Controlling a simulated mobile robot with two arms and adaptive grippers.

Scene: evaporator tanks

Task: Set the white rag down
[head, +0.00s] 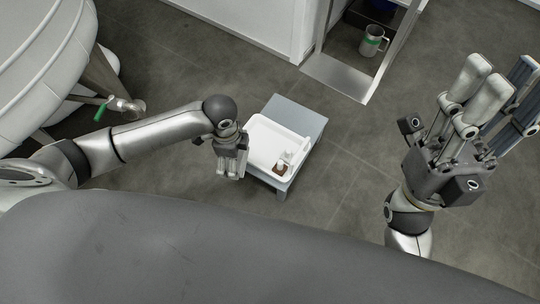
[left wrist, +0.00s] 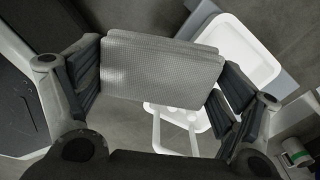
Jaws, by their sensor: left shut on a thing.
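My left gripper (head: 232,172) is at the left edge of a shallow white tray (head: 262,137) in the head view. In the left wrist view, its fingers (left wrist: 160,82) are shut on the white rag (left wrist: 160,68), a folded, textured, light grey-white cloth held between the pads. In the head view I cannot make out the rag clearly. The cloth hides part of what lies behind it in the wrist view. My right gripper (head: 490,92) is raised at the right, its fingers apart, with nothing seen between them.
The tray sits on a low grey-blue stand (head: 303,112). A cabinet holds a green-banded mug (head: 371,40). A white tank (head: 40,60) with a green-handled valve (head: 112,106) is at left. Floor around the stand is clear.

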